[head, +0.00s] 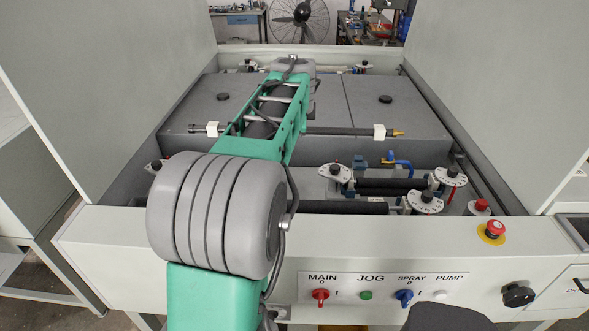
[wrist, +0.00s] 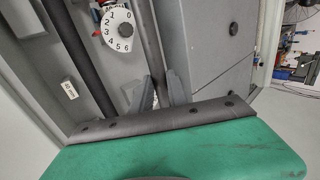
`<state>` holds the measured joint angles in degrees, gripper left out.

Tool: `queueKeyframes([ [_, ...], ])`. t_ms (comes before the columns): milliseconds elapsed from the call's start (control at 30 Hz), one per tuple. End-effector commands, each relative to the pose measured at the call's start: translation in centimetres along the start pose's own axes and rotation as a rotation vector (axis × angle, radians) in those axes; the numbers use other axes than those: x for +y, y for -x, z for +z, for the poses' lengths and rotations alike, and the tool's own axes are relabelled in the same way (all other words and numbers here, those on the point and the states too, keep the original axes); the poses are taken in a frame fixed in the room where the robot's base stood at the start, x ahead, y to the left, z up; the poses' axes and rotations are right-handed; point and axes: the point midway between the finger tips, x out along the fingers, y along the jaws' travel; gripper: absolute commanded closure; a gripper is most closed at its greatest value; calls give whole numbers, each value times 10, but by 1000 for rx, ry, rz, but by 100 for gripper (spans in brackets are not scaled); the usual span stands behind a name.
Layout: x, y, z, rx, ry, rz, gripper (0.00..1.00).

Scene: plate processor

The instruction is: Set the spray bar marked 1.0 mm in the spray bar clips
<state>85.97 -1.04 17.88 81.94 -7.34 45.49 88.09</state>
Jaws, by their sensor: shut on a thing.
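A long dark spray bar (head: 340,131) with a brass tip at its right end lies crosswise in the head view, at the front of the grey covers. White pieces sit on it near its left end (head: 212,129) and its right end (head: 380,132). I cannot tell whether they are clips or tags, and no 1.0 mm mark is readable. My arm hides the bar's middle. My gripper is hidden in the head view. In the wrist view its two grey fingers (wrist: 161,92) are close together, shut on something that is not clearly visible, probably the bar.
Numbered dials (head: 425,201) stand around the open trough and its dark rollers. A dial also shows in the wrist view (wrist: 118,30). Grey covers with black knobs (head: 385,99) lie behind the bar. Tall side panels flank the machine. The front panel (head: 390,290) carries switches.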

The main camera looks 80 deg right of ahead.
Motion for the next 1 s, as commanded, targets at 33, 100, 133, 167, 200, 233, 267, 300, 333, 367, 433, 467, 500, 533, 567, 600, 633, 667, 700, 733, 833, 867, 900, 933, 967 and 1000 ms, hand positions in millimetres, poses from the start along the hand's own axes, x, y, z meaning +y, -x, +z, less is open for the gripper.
queueKeyframes([
  [33,8,-12,1,-1,2,-2,100],
  [100,15,-21,1,-1,1,-2,100],
  [133,19,-26,0,0,1,-1,100],
  [167,21,-30,0,0,0,-2,100],
  [200,26,-37,0,0,0,-2,100],
  [233,29,-40,-1,1,-1,-2,100],
  [267,31,-43,-1,1,-1,-2,100],
  [300,36,-50,-1,1,-1,-2,100],
  [333,37,-52,-1,1,-1,-2,100],
  [367,39,-55,-1,1,-2,-2,100],
  [433,41,-60,-2,2,-2,-2,100],
  [467,40,-61,-2,2,-2,-2,100],
  [500,37,-64,-2,2,-2,-1,100],
  [533,34,-68,-2,1,-2,0,100],
  [567,30,-73,-2,1,-2,1,100],
  [600,25,-82,-2,1,-2,3,100],
  [633,19,-89,-2,1,-2,3,100],
  [667,14,-97,-2,1,-2,3,100],
  [700,8,-108,-2,1,-3,3,100],
  [733,3,-116,-2,1,-2,4,100],
  [833,-12,-143,-2,1,-2,3,100],
  [867,-12,-153,-2,1,-2,3,100],
  [900,-12,-166,-1,1,-2,4,100],
  [933,-12,-174,-1,1,-2,3,100],
  [967,-13,-182,-2,1,-2,3,100],
  [1000,-14,-192,-2,1,-2,2,100],
])
